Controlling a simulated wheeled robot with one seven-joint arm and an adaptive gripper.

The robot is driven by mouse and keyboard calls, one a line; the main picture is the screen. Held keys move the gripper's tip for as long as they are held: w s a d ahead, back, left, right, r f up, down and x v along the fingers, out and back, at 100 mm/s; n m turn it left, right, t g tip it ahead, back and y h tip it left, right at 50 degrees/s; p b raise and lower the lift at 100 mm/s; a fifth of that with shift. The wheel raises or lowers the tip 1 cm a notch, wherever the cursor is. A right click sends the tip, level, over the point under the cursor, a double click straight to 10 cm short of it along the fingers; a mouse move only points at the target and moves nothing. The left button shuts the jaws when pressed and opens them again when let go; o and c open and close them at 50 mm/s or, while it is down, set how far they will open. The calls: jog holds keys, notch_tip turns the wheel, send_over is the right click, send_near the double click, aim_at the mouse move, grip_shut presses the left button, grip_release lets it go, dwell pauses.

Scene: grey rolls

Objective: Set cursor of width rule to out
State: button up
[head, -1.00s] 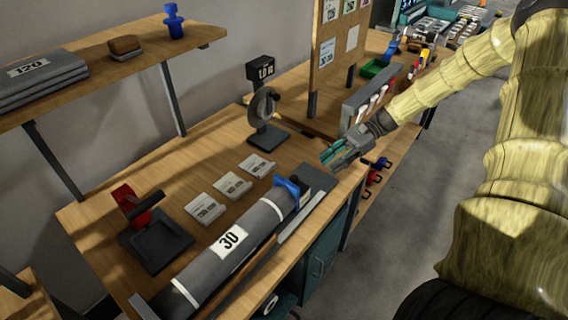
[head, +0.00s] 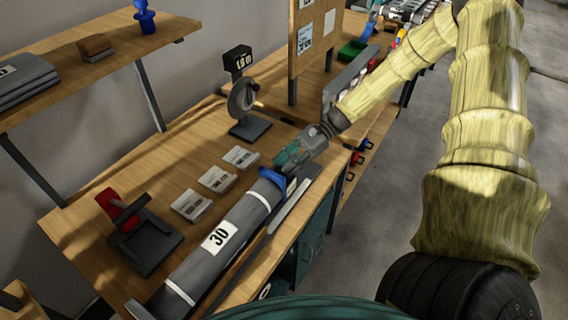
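The width rule (head: 287,208) seems to be the light metal strip lying along the front of the grey roll marked 30 (head: 218,238) on the bench. A blue piece (head: 268,176), likely its cursor, sits at the far right end of the roll. My gripper (head: 284,162), with teal fingers, is at the blue piece, just above and behind it in the head view. It partly hides that end. I cannot tell whether the fingers touch the blue piece or how far apart they are.
Several white cards (head: 216,179) lie behind the roll. A red-handled press (head: 138,228) stands to the left and a dark gauge stand (head: 245,105) behind. The floor on the right is clear.

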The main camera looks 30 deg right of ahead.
jog(key=shift+a+f, duration=0.2)
jog(key=shift+a, duration=0.3)
grip_shut()
jog(key=w+d, duration=0.1)
jog(key=d, duration=0.2)
jog(key=w+d, duration=0.1)
jog(key=d, duration=0.2)
jog(key=w+d+b, duration=0.1)
jog(key=w+d, duration=0.1)
jog(key=d, duration=0.1)
jog(key=shift+d, duration=0.15)
grip_release()
jog(key=shift+d, duration=0.1)
